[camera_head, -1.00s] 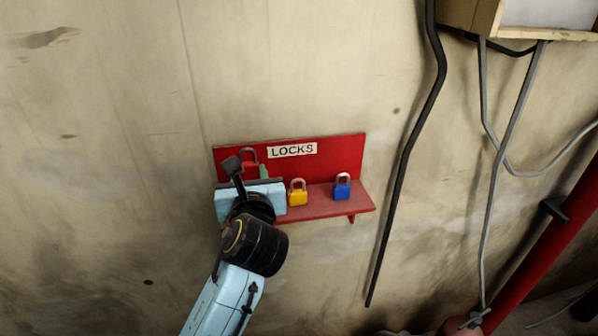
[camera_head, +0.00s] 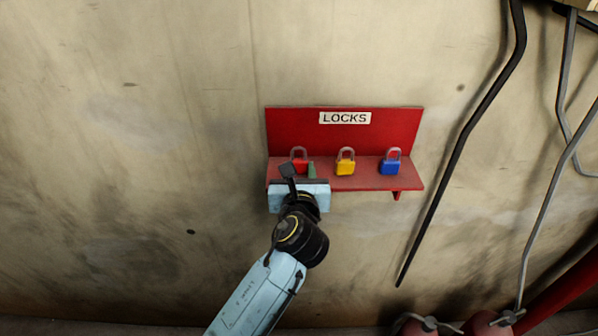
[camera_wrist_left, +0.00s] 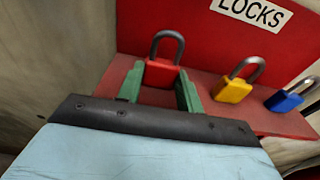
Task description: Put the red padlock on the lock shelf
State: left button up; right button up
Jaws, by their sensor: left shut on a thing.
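The red padlock (camera_head: 299,165) has a grey shackle and is upright at the left end of the red lock shelf (camera_head: 368,183), below the LOCKS label. My left gripper (camera_head: 301,173) reaches it from the front. In the left wrist view its green fingers (camera_wrist_left: 159,92) are shut on the sides of the red padlock (camera_wrist_left: 161,74). The padlock is about level with the other locks; its bottom is hidden by the gripper in the head view, so I cannot tell whether it touches the shelf. My right gripper is not in view.
A yellow padlock (camera_head: 345,163) stands on the shelf just right of the red one, with a gap between. A blue padlock (camera_head: 390,163) stands near the right end. The red back panel (camera_head: 290,125) rises behind them. A black pipe (camera_head: 467,140) runs down the wall farther right.

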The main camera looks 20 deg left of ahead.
pick_arm(q)
jog(key=o, duration=0.4)
jog(key=shift+f, duration=0.15)
jog(key=o, duration=0.5)
jog(key=shift+r, duration=0.25)
jog(key=v, duration=1.2)
